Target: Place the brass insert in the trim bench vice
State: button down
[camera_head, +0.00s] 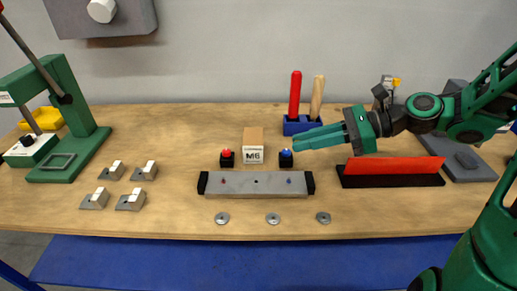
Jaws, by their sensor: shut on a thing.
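My gripper (296,143) reaches in from the right with its green fingers close together. The fingertips are just above and right of a small black block with a blue top (286,158); I cannot tell whether they touch it. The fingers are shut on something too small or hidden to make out. No brass insert can be made out. No vice is plainly recognisable; a long grey bar with black ends (255,184) lies at the middle front. A red piece on a black base (393,167) stands right of it, below my arm.
A box marked M6 (254,147) stands beside a red-topped black block (227,159). A blue rack (298,124) holds upright red and tan handles. A green press (68,120) and several small grey blocks (110,171) are left. Washers (273,219) lie along the front.

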jog(key=w+a, duration=0.2)
jog(key=w, duration=0.1)
send_over(308, 155)
notch_tip(308, 155, down, 7)
jog(key=shift+r, duration=0.15)
jog(key=shift+f, duration=2.05)
jog(key=shift+f, duration=0.1)
jog(key=c, duration=1.7)
grip_release()
